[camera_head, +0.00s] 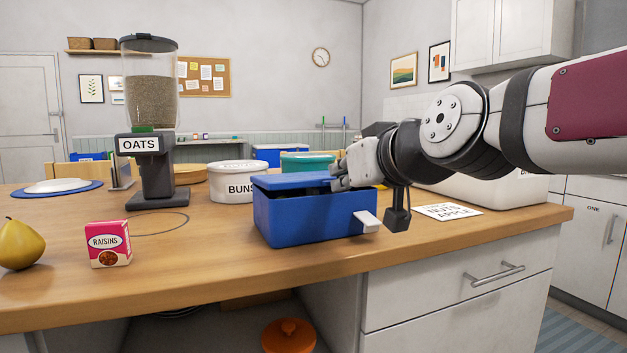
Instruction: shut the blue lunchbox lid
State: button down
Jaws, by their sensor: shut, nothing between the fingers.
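The blue lunchbox (310,221) stands on the wooden counter, in the middle of the head view. Its blue lid (287,182) is over the box, with a dark gap showing under it toward the right. A white latch (367,221) sticks out at the box's right front. My gripper (340,180) is shut and at the right end of the lid, at lid height. I cannot tell whether the fingertips touch the lid. The gripper and wrist hide the lid's right end.
An oats dispenser (150,110), a white buns tub (232,182) and a teal-lidded tub (307,162) stand behind. A raisins box (109,244) and a pear (20,244) are at the left. A paper note (448,211) lies right of the lunchbox. The counter's front is clear.

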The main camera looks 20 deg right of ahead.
jog(key=shift+s+f+b, duration=0.1)
jog(key=shift+f+b, duration=0.4)
jog(key=shift+f, duration=0.1)
dwell(0.3)
jog(key=s+p, duration=0.4)
jog(key=s, duration=0.6)
jog(key=s+a+f+g, duration=0.4)
jog(key=s+f+g, duration=0.4)
jog(key=f, duration=0.5)
jog(key=s+f+g, duration=0.3)
jog(key=s, duration=0.4)
jog(key=s+f+g, duration=0.3)
jog(key=s, duration=0.4)
notch_tip(320, 180, up, 33)
jog(key=t+p, duration=0.3)
jog(key=p, duration=2.8)
jog(key=shift+s+t+h+p, duration=0.25)
jog(key=shift+t+h+p, duration=0.05)
jog(key=shift+t, duration=0.1)
